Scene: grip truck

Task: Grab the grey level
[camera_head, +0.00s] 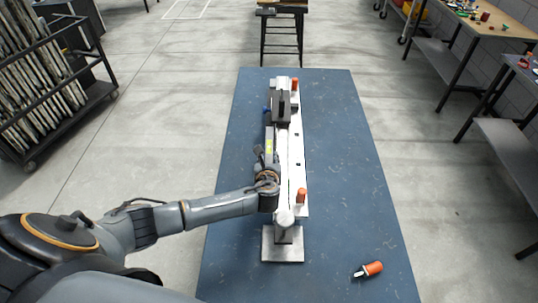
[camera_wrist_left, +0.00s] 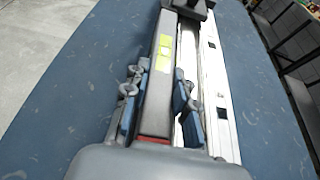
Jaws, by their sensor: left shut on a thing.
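The grey level (camera_head: 269,133) is a long, narrow bar with a yellow label. It lies lengthwise along the left side of a long white rail on the blue table. In the left wrist view the level (camera_wrist_left: 154,72) runs away from me between the fingers, with a small red patch at its near end. My left gripper (camera_head: 265,158) is shut on the level, one blue-padded finger on each side in the left wrist view (camera_wrist_left: 159,100). Part of the level is hidden by the gripper and arm in the head view. My right gripper is not in view.
The white rail (camera_head: 297,150) carries a black clamp block (camera_head: 281,108) and orange handles. A metal plate (camera_head: 282,253) lies at its near end. An orange-handled tool (camera_head: 371,269) lies at the front right of the blue table (camera_head: 345,130). The table's right side is mostly clear.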

